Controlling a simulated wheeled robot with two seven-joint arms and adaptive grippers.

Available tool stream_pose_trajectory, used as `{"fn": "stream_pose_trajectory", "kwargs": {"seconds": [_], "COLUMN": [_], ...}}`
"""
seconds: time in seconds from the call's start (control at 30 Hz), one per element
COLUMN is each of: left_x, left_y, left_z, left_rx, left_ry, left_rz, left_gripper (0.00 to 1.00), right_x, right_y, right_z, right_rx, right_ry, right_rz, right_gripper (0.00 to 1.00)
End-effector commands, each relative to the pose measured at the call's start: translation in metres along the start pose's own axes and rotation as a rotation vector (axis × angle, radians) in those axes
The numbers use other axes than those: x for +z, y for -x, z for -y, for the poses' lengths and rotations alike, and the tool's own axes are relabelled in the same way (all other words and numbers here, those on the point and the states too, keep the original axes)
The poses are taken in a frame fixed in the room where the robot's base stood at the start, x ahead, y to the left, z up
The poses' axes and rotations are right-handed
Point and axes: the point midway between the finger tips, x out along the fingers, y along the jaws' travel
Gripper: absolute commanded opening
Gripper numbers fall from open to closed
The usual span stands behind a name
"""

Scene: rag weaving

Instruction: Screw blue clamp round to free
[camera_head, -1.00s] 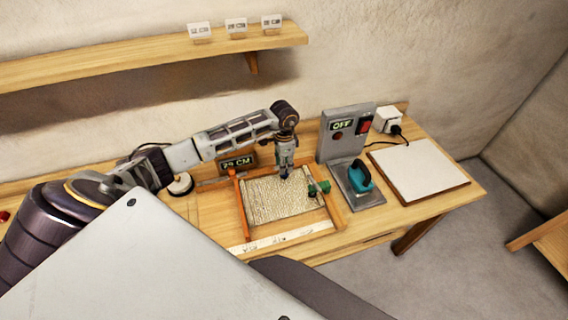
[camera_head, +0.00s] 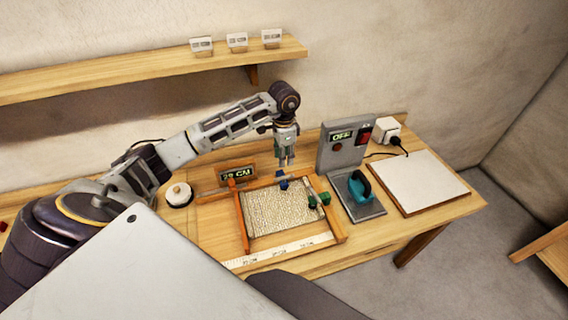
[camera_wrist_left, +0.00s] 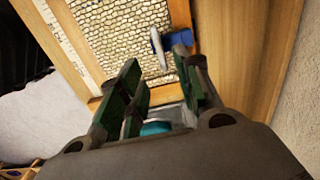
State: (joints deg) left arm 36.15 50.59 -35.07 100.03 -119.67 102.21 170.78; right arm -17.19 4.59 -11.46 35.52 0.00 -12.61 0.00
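The blue clamp (camera_head: 283,184) sits on the far rail of the wooden weaving frame (camera_head: 241,222), at the edge of the woven cream mat (camera_head: 280,208). In the left wrist view the clamp shows as a blue body (camera_wrist_left: 179,38) with a pale grey lever beside it. My right gripper is not in view.
A grey switch box (camera_head: 341,150) reading OFF and a teal iron (camera_head: 359,186) on a grey plate stand to the right. A white board (camera_head: 418,181) lies beyond. A display (camera_head: 237,175) and a white round object (camera_head: 179,194) are to the left.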

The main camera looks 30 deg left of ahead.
Motion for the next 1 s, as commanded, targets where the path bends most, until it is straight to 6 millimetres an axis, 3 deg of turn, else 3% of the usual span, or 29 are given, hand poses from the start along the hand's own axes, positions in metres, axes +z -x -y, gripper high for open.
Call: {"fn": "stream_pose_trajectory", "kwargs": {"seconds": [0.23, 1.0], "left_x": [0.0, 0.0], "left_y": [0.017, 0.018], "left_z": [0.0, 0.0], "left_rx": [-0.001, 0.0], "left_ry": [0.001, 0.001], "left_rz": [-0.001, -0.001], "left_gripper": [0.34, 0.34], "right_x": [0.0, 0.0], "right_y": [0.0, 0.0], "right_z": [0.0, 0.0], "right_rx": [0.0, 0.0], "right_ry": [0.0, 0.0], "right_rz": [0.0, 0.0], "right_gripper": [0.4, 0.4]}}
